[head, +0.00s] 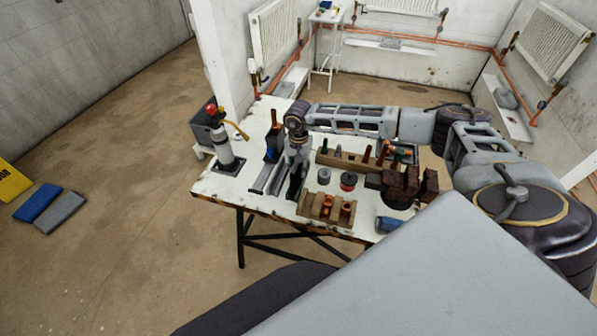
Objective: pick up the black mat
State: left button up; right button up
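My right arm comes in from the right and reaches across the workbench (228,184). My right gripper (293,190) points down at the left part of the bench top, low over it or touching it. A small dark shape shows at its tips; I cannot tell whether this is the black mat or the dark fingers themselves. I cannot make out whether the fingers are open or shut. No black mat is clearly seen elsewhere on the bench. My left gripper is not in view.
Close by on the bench are a gas torch (226,150), a wooden block with copper fittings (326,208), a tool rack (350,161) and a brown vise (404,184). A blue pad (38,202) and a grey pad (60,213) lie on the floor at left.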

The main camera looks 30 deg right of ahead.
grip_shut()
jog(key=shift+r, duration=0.15)
jog(key=shift+r+b, duration=0.85)
jog(key=shift+r, duration=4.05)
jog(key=shift+f, duration=0.1)
